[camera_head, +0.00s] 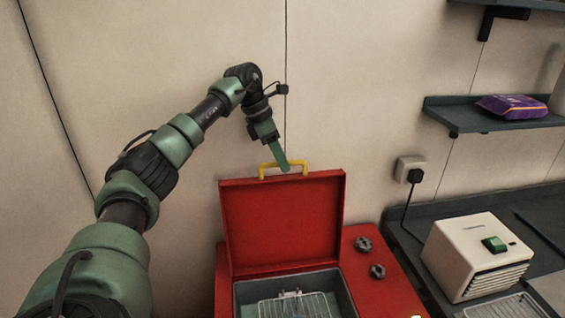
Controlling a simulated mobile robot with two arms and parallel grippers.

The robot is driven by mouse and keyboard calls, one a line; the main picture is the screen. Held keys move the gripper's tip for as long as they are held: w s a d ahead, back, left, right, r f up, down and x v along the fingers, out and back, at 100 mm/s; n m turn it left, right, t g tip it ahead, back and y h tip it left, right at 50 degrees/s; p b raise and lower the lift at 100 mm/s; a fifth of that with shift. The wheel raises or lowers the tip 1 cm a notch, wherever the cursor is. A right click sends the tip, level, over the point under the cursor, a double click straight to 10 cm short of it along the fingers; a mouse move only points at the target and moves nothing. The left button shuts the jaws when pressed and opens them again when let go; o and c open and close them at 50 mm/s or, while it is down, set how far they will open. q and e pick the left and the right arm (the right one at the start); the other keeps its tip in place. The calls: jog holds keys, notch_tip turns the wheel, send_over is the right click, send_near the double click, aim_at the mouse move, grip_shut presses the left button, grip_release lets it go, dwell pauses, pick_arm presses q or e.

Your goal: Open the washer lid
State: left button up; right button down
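The red washer (375,298) stands against the wall at the bottom middle. Its red lid (282,222) stands up, raised at the back, so the grey basin (244,292) shows with a wire rack (300,305) inside. A yellow handle (264,168) sits on the lid's top edge. My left gripper (285,168) points down at the handle, its green fingertips overlapping the handle's top bar in the picture. The fingers are seen edge-on, so I cannot tell whether they are open, shut or touching the handle. My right gripper is out of view.
Two dark knobs (370,258) sit on the washer's top, right of the basin. A dark counter (400,240) at the right holds a cream box with a green switch (470,255). A shelf (470,117) above bears a purple packet (512,106). The wall is close behind the lid.

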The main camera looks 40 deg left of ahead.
pick_arm(q)
jog(key=b+v, duration=0.1)
jog(key=v, duration=0.5)
jog(key=shift+r, duration=0.4)
jog(key=shift+s+f, duration=0.1)
